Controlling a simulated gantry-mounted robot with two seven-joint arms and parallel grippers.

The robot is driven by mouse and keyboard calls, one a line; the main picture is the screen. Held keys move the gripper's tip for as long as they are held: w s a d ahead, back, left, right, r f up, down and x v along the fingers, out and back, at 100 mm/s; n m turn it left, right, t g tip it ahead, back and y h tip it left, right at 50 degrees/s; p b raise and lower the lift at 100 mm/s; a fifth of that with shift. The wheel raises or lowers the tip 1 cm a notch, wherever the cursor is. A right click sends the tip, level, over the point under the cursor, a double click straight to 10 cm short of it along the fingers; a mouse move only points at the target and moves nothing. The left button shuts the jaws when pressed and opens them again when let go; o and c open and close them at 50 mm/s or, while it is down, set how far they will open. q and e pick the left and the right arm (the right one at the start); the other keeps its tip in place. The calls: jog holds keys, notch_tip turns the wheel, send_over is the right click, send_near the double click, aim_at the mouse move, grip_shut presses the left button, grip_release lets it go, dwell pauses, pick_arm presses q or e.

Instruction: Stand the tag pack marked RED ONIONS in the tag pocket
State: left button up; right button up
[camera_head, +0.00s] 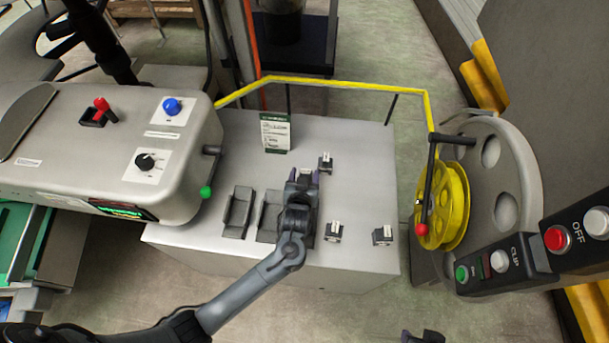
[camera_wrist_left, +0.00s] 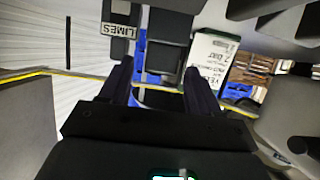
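My left gripper (camera_head: 303,176) is over the middle of the grey table, with its fingers apart. In the left wrist view its two fingers (camera_wrist_left: 158,88) also stand apart, with no pack seen clamped between their tips. A small dark tag pack with a white label (camera_head: 325,162) stands just beyond it to the right; the pack marked LIMES (camera_wrist_left: 120,30) shows in the left wrist view. Two more packs (camera_head: 333,232) (camera_head: 383,235) stand nearer; their print is too small to read. Two dark pocket-like holders (camera_head: 237,212) (camera_head: 268,215) lie left of my arm, which partly hides the second.
A green-and-white card (camera_head: 275,133) stands at the table's back. The grey machine (camera_head: 110,150) with knobs and a green-tipped lever overhangs the left side. A yellow reel (camera_head: 445,205) with a crank and a button panel (camera_head: 505,262) stand right.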

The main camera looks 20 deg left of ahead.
pick_arm(q)
jog(key=shift+r, duration=0.15)
jog(key=shift+s+r, duration=0.15)
jog(key=s+r+m+g+h+p, duration=0.1)
jog(key=s+r+g+h, duration=0.1)
jog(key=s, duration=0.8)
jog(key=s+d+r+m+g+h+p, duration=0.1)
jog(key=s+r+m+g+h+p, duration=0.1)
jog(key=s, duration=0.7)
jog(key=shift+s+d+r+g+h, duration=0.15)
jog(key=shift+s+d+g+h, duration=0.1)
jog(key=shift+s+g+h, duration=0.25)
jog(key=o, duration=0.4)
jog(key=s+a+r+g, duration=0.1)
jog(key=s, duration=0.2)
jog(key=s+a+r+m+g, duration=0.1)
jog(key=s, duration=0.2)
jog(key=s+a+m+g, duration=0.1)
jog(key=s+a+g, duration=0.1)
jog(key=s, duration=0.1)
jog(key=shift+s+r+y, duration=0.35)
jog(key=shift+r+y, duration=0.05)
